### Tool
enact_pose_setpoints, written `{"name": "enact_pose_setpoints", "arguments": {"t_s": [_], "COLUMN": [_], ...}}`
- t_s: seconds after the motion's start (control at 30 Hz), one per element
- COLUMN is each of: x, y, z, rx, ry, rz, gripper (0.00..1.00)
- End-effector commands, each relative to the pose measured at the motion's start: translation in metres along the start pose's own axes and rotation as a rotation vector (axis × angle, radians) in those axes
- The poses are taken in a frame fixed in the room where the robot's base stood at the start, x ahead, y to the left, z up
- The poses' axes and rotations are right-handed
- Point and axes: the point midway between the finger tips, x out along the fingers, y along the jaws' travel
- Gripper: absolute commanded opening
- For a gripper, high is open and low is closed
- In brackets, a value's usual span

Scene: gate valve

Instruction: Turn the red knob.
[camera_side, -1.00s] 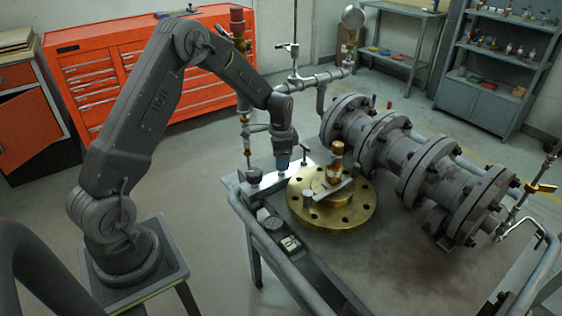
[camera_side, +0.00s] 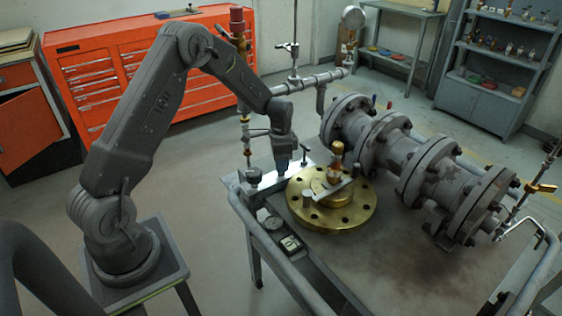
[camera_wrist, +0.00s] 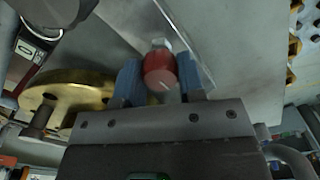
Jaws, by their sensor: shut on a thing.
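The red knob (camera_wrist: 159,69), rounded with a pale metal tip, sits between the two blue fingers of my gripper (camera_wrist: 160,78) in the wrist view. The fingers are shut on it, one at each side. In the side view my gripper (camera_side: 282,165) points down beside the brass flange (camera_side: 357,217), at the back left of the bench top. The knob cannot be made out there; the gripper hides it.
A brass-coloured fitting (camera_side: 337,160) stands on the flange just right of my gripper. Grey flanged pipework (camera_side: 408,165) lies further right. A gauge (camera_side: 270,219) lies near the left edge. The front of the bench top (camera_side: 390,265) is clear.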

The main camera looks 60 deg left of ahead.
Motion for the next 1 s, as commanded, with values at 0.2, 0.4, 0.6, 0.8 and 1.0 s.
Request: {"name": "enact_pose_setpoints", "arguments": {"t_s": [0.2,0.4,0.6,0.8,1.0], "x": [-0.0003,-0.0001,0.0001,0.0002,0.0002], "y": [0.0003,0.0003,0.0003,0.0005,0.0006], "z": [-0.0001,-0.0002,-0.0002,-0.0002,-0.0002], "rx": [-0.015,-0.088,-0.234,-0.422,-0.612], "ry": [0.0,-0.001,-0.001,-0.002,-0.001], "rz": [0.001,0.001,0.0,0.0,0.0], "gripper": [0.12,0.12,0.12,0.12,0.12]}}
